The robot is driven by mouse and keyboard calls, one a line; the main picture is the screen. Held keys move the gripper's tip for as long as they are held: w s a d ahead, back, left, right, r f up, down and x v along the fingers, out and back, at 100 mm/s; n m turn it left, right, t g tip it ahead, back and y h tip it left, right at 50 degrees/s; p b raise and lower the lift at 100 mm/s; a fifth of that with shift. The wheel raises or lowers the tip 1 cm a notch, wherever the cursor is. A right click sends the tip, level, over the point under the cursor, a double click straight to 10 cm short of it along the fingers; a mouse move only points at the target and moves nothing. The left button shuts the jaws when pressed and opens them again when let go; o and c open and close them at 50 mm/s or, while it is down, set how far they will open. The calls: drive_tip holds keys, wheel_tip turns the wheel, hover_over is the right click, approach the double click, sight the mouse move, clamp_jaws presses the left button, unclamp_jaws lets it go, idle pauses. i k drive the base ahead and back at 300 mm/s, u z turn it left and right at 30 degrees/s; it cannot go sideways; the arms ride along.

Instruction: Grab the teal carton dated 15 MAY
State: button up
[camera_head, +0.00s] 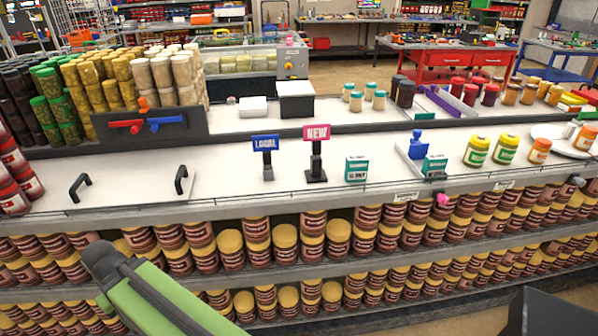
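Two small teal cartons with white labels stand upright on the white counter. One teal carton (356,169) is right of the pink sign, near the counter's front edge. The other teal carton (435,167) is farther right, beside a blue object. The label print is too small for me to read a date on either. My green and dark grey arm shows at the lower left, in front of the lower shelves and apart from both cartons. No gripper fingers can be made out.
A blue LOCAL sign (267,154) and a pink NEW sign (316,152) stand left of the cartons. Yellow jars (477,151) and an orange-lidded jar (539,150) stand to the right. A thin rail runs along the counter's front. The counter left of the LOCAL sign is mostly clear.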

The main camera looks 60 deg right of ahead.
sight(356, 168)
drive_tip(key=u, duration=0.95)
drive_tip(key=k, duration=2.15)
drive_tip(key=z, duration=0.8)
drive_tip(key=i, duration=1.05)
